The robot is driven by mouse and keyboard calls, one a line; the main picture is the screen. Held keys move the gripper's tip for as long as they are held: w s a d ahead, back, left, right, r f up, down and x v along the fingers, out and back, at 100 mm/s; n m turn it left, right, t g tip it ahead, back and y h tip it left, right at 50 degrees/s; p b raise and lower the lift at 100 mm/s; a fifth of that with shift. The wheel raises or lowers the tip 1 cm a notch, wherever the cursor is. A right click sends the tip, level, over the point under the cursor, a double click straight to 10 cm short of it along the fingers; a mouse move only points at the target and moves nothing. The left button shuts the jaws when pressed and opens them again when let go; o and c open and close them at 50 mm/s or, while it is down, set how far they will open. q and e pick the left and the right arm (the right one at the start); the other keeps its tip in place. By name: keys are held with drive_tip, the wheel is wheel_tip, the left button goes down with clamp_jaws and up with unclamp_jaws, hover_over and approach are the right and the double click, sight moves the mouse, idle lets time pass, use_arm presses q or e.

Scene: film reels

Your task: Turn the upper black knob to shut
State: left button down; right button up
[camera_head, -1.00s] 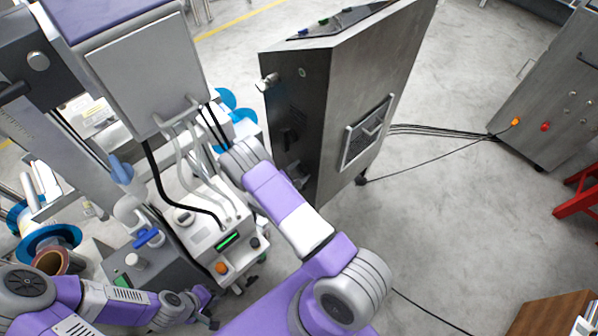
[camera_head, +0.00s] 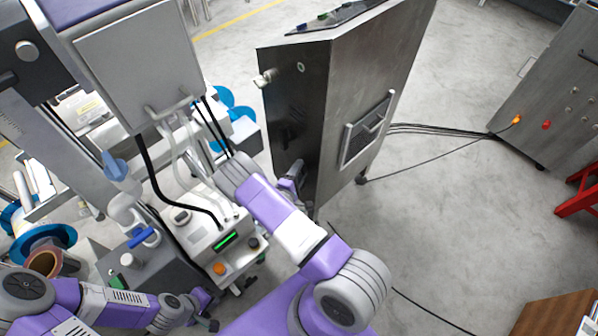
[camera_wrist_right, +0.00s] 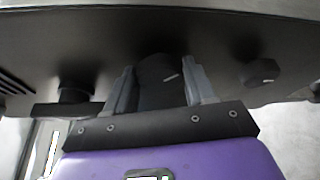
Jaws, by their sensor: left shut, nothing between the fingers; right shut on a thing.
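A black knob (camera_wrist_right: 160,80) with a small white mark sits on a dark panel in the right wrist view. My right gripper (camera_wrist_right: 160,92) has one finger on each side of it and is shut on it. In the head view, my right gripper (camera_head: 291,178) is at the dark side of the metal cabinet (camera_head: 295,95); the held knob is hidden there. I cannot tell its height among the knobs. My left gripper (camera_head: 208,312) is shut and empty at the lower left, well away from the cabinet.
A white device (camera_head: 205,225) with a green display and several tubes stands left of my right arm. Open floor (camera_head: 450,230) lies to the right.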

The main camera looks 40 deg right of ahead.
drive_tip(key=shift+f+m+t+h, duration=0.2)
drive_tip(key=shift+m+h, duration=0.55)
drive_tip(key=shift+m, duration=1.2)
drive_tip(key=shift+f+m+t+h, duration=0.15)
drive_tip(key=shift+m+h, duration=0.6)
drive_tip(key=shift+m, duration=1.2)
drive_tip(key=o, duration=1)
drive_tip(key=shift+o, duration=0.2)
drive_tip(key=p+v, duration=0.1)
drive_tip(key=v, duration=0.6)
drive_tip(key=shift+a+p, duration=0.3)
drive_tip(key=shift+p, duration=0.05)
drive_tip(key=shift+s, duration=0.1)
